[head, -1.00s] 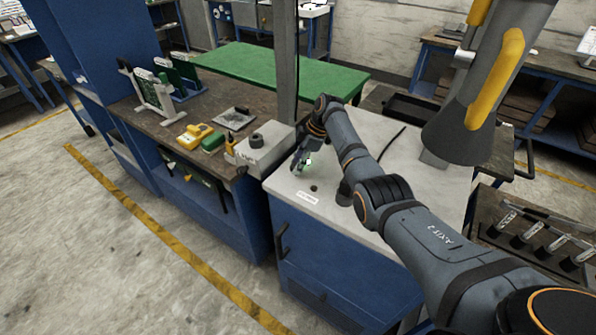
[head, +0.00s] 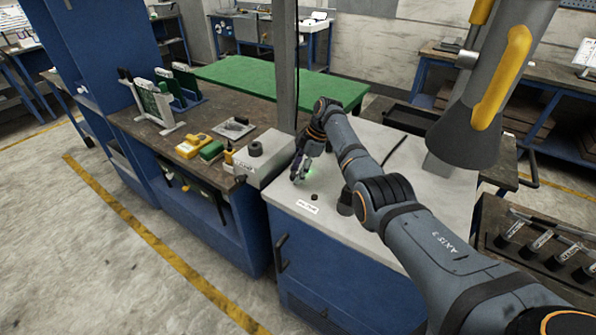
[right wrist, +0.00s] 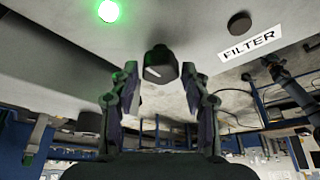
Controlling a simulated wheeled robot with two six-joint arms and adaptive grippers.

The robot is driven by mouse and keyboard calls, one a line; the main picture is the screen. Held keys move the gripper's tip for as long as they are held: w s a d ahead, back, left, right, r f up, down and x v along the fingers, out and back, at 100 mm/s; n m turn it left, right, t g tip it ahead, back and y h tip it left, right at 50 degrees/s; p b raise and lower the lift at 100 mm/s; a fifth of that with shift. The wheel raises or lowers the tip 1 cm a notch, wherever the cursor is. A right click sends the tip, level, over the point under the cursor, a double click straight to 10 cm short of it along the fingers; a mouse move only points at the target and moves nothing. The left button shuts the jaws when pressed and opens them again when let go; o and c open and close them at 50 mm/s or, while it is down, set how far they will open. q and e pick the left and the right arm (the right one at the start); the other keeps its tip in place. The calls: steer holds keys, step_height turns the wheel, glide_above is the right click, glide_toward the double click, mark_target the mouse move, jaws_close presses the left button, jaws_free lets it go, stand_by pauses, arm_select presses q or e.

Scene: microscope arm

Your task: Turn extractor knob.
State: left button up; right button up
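A dark knob (right wrist: 159,65) with a white pointer line sits on the pale worktop panel in the right wrist view. My right gripper (right wrist: 160,78) is open, with one finger on each side of the knob and a visible gap to both. How deep the knob lies between the fingertips is hard to tell. In the head view the right gripper (head: 299,176) is down at the white top (head: 350,205) of the blue cabinet and hides the knob. A green light (right wrist: 108,11) glows near the knob. My left gripper is not in view.
A round black button (right wrist: 239,23) stands by a FILTER label (right wrist: 249,44). A grey box with a black knob (head: 255,149) is left of the gripper. A large grey hood with a yellow handle (head: 500,80) hangs at the right.

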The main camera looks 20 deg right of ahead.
steer(key=shift+o, duration=0.8)
steer(key=shift+d+r, duration=0.1)
steer(key=shift+r, duration=0.1)
steer(key=v, duration=1.1)
steer(key=shift+r, duration=0.2)
steer(key=shift+d, duration=0.15)
